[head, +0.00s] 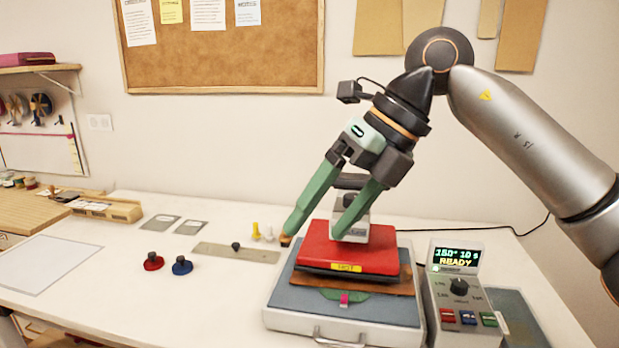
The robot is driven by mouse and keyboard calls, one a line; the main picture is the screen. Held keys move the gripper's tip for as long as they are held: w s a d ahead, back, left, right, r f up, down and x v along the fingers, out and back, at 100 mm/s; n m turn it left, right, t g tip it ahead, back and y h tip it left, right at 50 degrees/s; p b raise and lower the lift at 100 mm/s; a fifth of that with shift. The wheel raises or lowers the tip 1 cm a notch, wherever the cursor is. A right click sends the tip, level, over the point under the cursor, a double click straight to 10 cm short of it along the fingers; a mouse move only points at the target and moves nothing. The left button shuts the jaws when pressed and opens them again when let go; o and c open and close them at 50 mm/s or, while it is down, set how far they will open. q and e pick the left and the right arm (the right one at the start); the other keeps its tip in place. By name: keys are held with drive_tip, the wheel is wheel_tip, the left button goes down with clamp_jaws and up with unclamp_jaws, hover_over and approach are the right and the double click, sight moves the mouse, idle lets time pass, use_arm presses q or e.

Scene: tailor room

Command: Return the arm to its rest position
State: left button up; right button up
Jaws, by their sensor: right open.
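My right gripper (318,222) hangs from the right arm over a heat press in the middle of the table. Its two green fingers are spread apart, with nothing seen between them. The red press plate (362,246) lies below and behind the fingers, over a brown sheet (397,285) on the blue-grey press bed (378,312). The fingers overlap the plate's left and upper part in this view; I cannot tell if they touch it. My left gripper is not in the picture.
A control box (463,292) reading READY stands right of the press. A ruler (222,256), a red knob (153,262) and a blue knob (182,265) lie to the left. A white sheet (45,263) lies at the far left. The table's front left is clear.

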drive_tip(key=s+a+f+m+g+y, duration=0.1)
drive_tip(key=s+a+f+g+y, duration=0.15)
drive_tip(key=a+y, duration=0.3)
drive_tip(key=s+a+f+m+g+y, duration=0.1)
drive_tip(key=a+f+g+y, duration=0.25)
drive_tip(key=y, duration=0.25)
drive_tip(key=w+d+f+m+t+h, duration=0.35)
drive_tip(key=d+f+m+t, duration=0.25)
drive_tip(key=f+m+t, duration=0.75)
drive_tip(key=w+d+f+m+t+h, duration=0.35)
drive_tip(key=d+f+m+t, duration=0.4)
drive_tip(key=m, duration=0.85)
drive_tip(key=s+d+f+m+h, duration=0.2)
drive_tip(key=s+f+m+h, duration=0.1)
drive_tip(key=f, duration=0.5)
drive_tip(key=s+d+f+m+h, duration=0.2)
drive_tip(key=d+f+m+h, duration=0.1)
drive_tip(key=f, duration=0.4)
drive_tip(key=s+d+f+m+g+h, duration=0.1)
drive_tip(key=s+d+f+g, duration=0.1)
drive_tip(key=s+f, duration=0.5)
drive_tip(key=s+d+f+m+g+h, duration=0.1)
drive_tip(key=s+d+f+m+g, duration=0.1)
drive_tip(key=s+f, duration=0.5)
drive_tip(key=shift+s+d+f+g+h+b, duration=0.15)
drive_tip(key=shift+s+d+g+h+b, duration=0.2)
drive_tip(key=shift+s+d+g, duration=0.55)
